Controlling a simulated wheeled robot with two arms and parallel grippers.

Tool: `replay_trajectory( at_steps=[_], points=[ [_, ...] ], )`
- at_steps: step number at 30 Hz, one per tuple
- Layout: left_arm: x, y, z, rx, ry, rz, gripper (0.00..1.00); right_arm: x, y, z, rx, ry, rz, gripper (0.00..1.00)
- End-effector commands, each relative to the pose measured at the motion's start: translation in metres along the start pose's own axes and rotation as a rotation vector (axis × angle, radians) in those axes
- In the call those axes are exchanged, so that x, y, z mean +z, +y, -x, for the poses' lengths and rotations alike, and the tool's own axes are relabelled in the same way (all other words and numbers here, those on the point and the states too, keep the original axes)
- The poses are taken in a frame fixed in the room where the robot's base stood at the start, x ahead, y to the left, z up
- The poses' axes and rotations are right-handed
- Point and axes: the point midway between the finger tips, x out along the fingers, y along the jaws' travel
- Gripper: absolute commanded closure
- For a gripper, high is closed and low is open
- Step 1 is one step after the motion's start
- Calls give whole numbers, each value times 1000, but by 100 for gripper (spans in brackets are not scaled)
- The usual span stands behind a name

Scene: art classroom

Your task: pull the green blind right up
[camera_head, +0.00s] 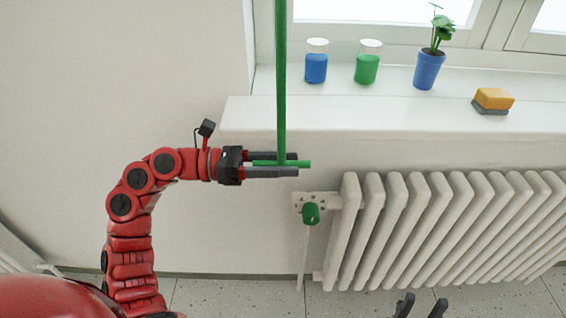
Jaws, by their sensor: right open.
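A green cord or strap (281,80) hangs down from the top edge of the picture, in front of the windowsill's left end. A green crossbar handle (303,164) is at its lower end. My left gripper (284,165) reaches in from the left and has the handle lying between its two dark fingers, which look shut on it. The blind itself is out of view above. My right gripper (424,303) shows only its two dark fingertips at the bottom edge, apart and empty, below the radiator.
The white windowsill (400,110) bears a blue paint jar (316,67), a green paint jar (367,67), a plant in a blue pot (429,69) and a yellow sponge (494,98). Below stands a white radiator (440,225) with a green valve knob (311,213). The left wall is clear.

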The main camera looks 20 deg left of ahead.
Motion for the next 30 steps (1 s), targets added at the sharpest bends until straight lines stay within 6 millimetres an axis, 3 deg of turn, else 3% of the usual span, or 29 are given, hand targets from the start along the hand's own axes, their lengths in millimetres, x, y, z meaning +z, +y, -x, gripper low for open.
replay_trajectory(
  at_steps=[7,11,24,30],
  points=[
    [0,0,2,-1,0,0,50,0,0,0,0,0,0,50],
    [1,0,14,1,0,0,50,0,0,-1,0,0,0,50],
    [2,1,125,3,-5,1,50,0,0,-3,0,0,0,50],
    [-1,1,161,2,-4,-1,50,0,0,2,0,0,0,50]
  ],
)
